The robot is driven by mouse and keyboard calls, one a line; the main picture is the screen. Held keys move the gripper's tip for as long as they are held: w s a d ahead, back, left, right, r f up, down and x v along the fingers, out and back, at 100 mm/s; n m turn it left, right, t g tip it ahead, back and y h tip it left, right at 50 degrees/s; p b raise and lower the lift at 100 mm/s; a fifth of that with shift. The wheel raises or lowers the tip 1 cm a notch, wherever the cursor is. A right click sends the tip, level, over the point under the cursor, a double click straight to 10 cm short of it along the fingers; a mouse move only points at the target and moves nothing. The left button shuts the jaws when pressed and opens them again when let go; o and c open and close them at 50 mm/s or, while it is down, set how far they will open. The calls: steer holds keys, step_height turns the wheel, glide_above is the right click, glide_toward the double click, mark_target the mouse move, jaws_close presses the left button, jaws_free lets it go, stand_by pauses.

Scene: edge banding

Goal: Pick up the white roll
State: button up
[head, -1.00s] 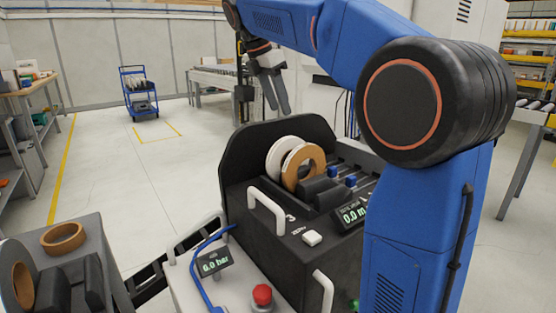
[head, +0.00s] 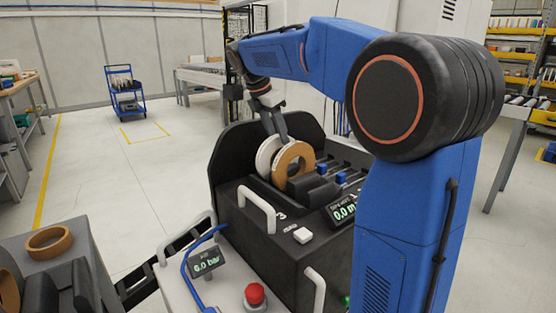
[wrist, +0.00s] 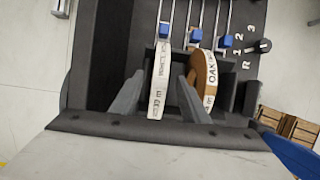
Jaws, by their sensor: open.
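The white roll (head: 266,156) stands upright in the black machine's holder, left of a brown roll (head: 297,165) that stands close beside it. In the wrist view the white roll (wrist: 160,85) is seen edge-on, with dark lettering on its band. The brown roll (wrist: 205,75) is to its right, marked "OAK". My gripper (head: 272,128) is open and comes down from above at the rolls. In the wrist view its two fingers (wrist: 160,98) lie on either side of the white roll, the right one between the two rolls. Whether the fingers touch the roll cannot be told.
The black machine (head: 240,195) has a raised back panel, white handles and blue sliders (head: 340,177). A red button (head: 255,293) and pressure display (head: 206,262) are in front. Another brown roll (head: 49,241) lies on a grey bench at left. Open floor lies behind.

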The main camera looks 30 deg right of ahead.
mark_target(282, 146)
steer(key=shift+x, duration=2.7)
steer(key=shift+a, duration=0.1)
jaws_close()
